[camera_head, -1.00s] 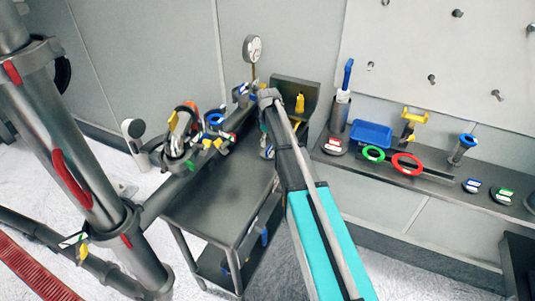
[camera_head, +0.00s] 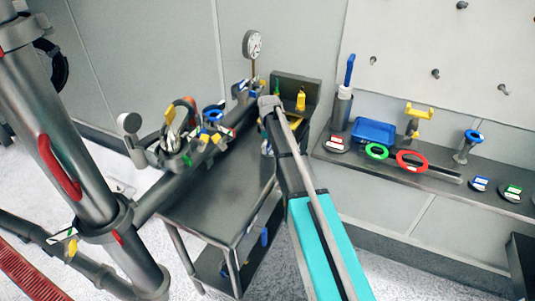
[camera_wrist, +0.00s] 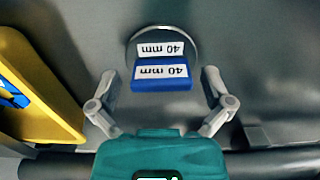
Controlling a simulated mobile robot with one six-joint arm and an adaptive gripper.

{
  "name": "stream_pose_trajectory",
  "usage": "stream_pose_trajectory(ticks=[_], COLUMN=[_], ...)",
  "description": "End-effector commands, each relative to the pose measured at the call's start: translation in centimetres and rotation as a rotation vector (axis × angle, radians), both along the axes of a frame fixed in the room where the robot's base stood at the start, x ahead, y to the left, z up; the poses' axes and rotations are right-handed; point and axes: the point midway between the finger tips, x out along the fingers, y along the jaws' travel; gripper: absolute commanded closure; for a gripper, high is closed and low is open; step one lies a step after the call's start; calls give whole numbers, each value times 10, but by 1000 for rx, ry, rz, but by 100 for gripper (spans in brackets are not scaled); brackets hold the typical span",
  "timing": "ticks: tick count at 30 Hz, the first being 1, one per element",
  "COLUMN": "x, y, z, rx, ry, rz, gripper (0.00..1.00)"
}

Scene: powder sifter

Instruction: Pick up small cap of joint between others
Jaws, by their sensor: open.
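In the wrist view a round grey cap (camera_wrist: 184,32) with a blue tab (camera_wrist: 165,84) lies on a grey metal surface. Both carry white labels reading "40 mm", upside down in this view. My gripper (camera_wrist: 160,90) is open, with one finger on each side of the blue tab and a gap on both sides. Whether the fingertips are at the cap's height, I cannot tell. In the head view my arm reaches over the dark metal cart (camera_head: 205,205), and its end hides the cap there.
A yellow part (camera_wrist: 40,85) stands close left of my gripper in the wrist view. In the head view a pipe joint with clamps (camera_head: 180,150) and a gauge (camera_head: 252,45) stand beside the cart. A wall shelf (camera_head: 440,180) holds labelled caps, rings and a blue tray (camera_head: 373,132).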

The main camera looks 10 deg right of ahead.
Motion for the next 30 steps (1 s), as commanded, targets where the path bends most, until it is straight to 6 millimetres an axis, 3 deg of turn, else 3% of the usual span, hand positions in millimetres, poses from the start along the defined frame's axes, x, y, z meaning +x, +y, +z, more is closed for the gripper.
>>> stream_pose_trajectory(ticks=[19, 30], x=[0, 0], y=[0, -1], z=[-2, -2], rx=[0, 0], ry=[0, 0], rz=[-1, -1], gripper=[0, 69])
